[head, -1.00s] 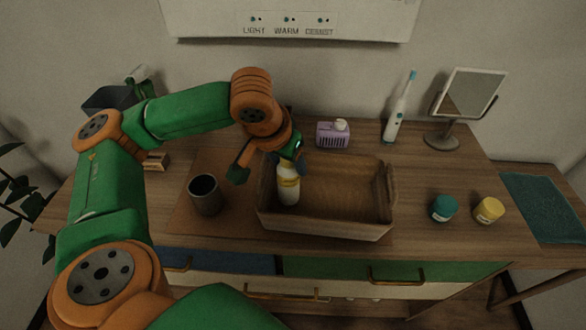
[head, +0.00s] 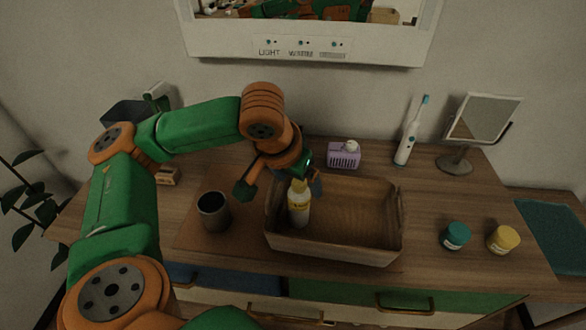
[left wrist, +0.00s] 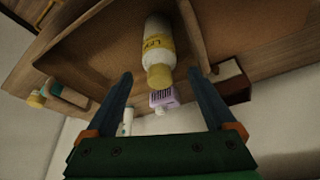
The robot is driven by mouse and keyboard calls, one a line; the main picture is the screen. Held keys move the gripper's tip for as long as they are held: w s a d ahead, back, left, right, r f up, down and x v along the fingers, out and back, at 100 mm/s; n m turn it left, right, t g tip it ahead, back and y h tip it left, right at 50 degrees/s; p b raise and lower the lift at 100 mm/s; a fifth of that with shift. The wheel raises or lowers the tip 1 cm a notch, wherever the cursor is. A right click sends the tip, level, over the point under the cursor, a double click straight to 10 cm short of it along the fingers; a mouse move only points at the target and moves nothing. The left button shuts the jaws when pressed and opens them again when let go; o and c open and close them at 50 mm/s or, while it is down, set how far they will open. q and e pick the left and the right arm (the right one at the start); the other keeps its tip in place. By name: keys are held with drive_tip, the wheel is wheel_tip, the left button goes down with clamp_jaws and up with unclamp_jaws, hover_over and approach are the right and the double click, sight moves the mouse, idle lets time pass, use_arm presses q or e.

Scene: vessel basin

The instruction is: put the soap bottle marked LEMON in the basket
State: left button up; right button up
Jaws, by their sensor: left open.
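The soap bottle (head: 299,207) is white with a yellow label and yellow cap. It stands upright inside the wooden basket (head: 340,247), at its left end. In the left wrist view the bottle (left wrist: 157,50) shows part of its label lettering, which starts with "LE". My left gripper (head: 280,190) is open around or just above the bottle's top. In the left wrist view its two fingers (left wrist: 165,95) are spread wide with a gap on both sides of the bottle. My right gripper is not in view.
A dark cup (head: 213,212) stands left of the basket. A purple dispenser (head: 344,156), an electric toothbrush (head: 408,135) and a mirror (head: 483,118) stand behind. A teal jar (head: 456,235) and a yellow jar (head: 503,240) are at the right. The basket's right part is empty.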

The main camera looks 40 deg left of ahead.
use_arm(q)
drive_tip(key=p+v, duration=0.1)
drive_tip(key=v, duration=0.8)
drive_tip(key=shift+s+r, duration=0.15)
drive_tip(key=shift+r, duration=0.05)
